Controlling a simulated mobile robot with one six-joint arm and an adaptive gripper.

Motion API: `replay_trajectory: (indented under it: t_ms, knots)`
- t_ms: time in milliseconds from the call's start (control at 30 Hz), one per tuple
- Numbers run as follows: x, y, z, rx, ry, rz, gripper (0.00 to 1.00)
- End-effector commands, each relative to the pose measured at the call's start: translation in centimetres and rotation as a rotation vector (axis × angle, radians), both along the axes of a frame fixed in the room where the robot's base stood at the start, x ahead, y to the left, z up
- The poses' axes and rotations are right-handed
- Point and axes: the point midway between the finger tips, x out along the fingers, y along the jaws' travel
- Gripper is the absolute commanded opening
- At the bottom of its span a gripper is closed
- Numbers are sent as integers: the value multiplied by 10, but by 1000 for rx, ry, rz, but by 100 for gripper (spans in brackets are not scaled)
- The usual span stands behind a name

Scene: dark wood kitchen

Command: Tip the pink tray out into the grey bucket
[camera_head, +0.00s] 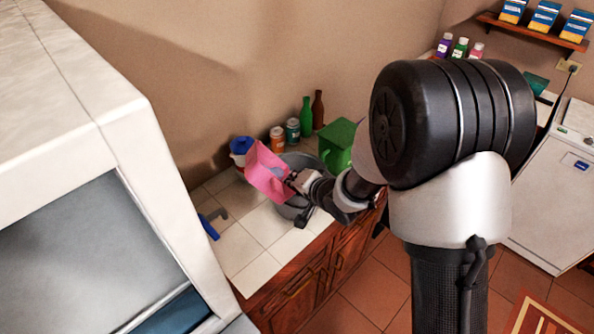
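The pink tray (266,171) is tilted steeply on its side above the left part of the grey bucket (304,160). The grey bucket stands on the white tiled counter, partly hidden by the tray and my arm. My gripper (295,182) is at the right side of the tray and appears to meet its edge. The fingertips are small and partly hidden, so their closure is hard to make out. I cannot see whether anything is in the tray or in the bucket.
A green box-shaped container (338,144) stands right of the bucket. Behind are green (306,116) and brown (318,110) bottles and two jars (284,136). A blue-and-white container (240,150) is behind the tray. A blue-handled item (210,226) lies on the left tiles. A white cabinet (110,130) fills the left.

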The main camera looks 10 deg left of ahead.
Motion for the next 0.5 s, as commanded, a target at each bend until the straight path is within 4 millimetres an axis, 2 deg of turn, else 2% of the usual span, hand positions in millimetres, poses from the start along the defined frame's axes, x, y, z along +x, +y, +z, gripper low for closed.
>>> replay_trajectory:
  t_ms: [500]
  knots:
    - [2,-2,4,52,36,-2,0]
